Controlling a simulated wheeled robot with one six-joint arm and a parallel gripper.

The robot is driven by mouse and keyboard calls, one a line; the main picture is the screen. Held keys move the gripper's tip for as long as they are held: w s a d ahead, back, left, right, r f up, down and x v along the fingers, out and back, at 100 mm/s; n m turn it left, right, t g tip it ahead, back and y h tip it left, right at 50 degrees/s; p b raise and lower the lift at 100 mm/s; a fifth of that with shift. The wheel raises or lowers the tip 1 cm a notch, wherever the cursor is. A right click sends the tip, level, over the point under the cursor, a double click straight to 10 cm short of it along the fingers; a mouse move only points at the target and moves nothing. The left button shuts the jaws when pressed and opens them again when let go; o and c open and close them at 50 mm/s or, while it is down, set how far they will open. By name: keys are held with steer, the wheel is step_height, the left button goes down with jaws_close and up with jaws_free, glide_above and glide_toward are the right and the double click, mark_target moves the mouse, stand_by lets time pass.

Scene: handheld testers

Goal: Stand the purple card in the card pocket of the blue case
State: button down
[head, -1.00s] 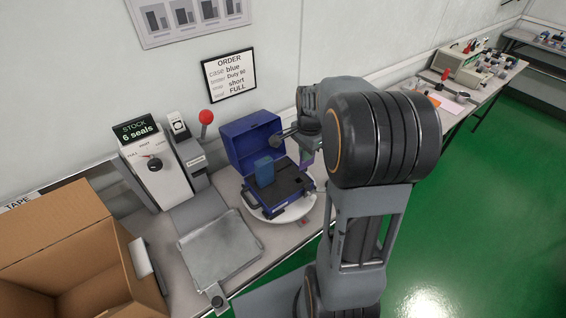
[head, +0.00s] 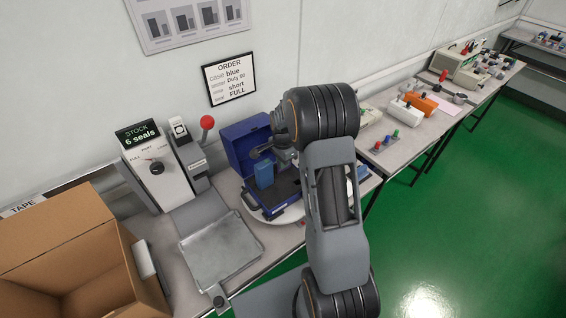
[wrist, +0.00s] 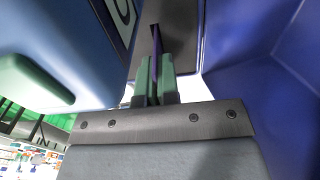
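The blue case (head: 240,150) stands open on a round white plate, its lid raised at the back. A blue tester (head: 264,174) stands upright in its dark insert; its large blue body also fills the left of the wrist view (wrist: 55,45). In the wrist view my gripper (wrist: 155,78) has its green fingers closed on the thin purple card (wrist: 155,46), seen edge-on. The card's far end meets a dark slot in the grey insert (wrist: 180,25); how deep it sits I cannot tell. In the head view my arm hides the card and fingertips.
A blue case wall (wrist: 225,60) rises close on the right in the wrist view. A grey tray (head: 222,250), a sealing machine with a red-knobbed lever (head: 207,122) and an open cardboard box (head: 75,250) stand left of the case. Another bench (head: 410,150) holds devices.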

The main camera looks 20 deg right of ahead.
steer(key=shift+f, duration=0.4)
steer(key=shift+f, duration=0.15)
steer(key=c, duration=1.4)
jaws_free()
steer(key=shift+o, duration=0.2)
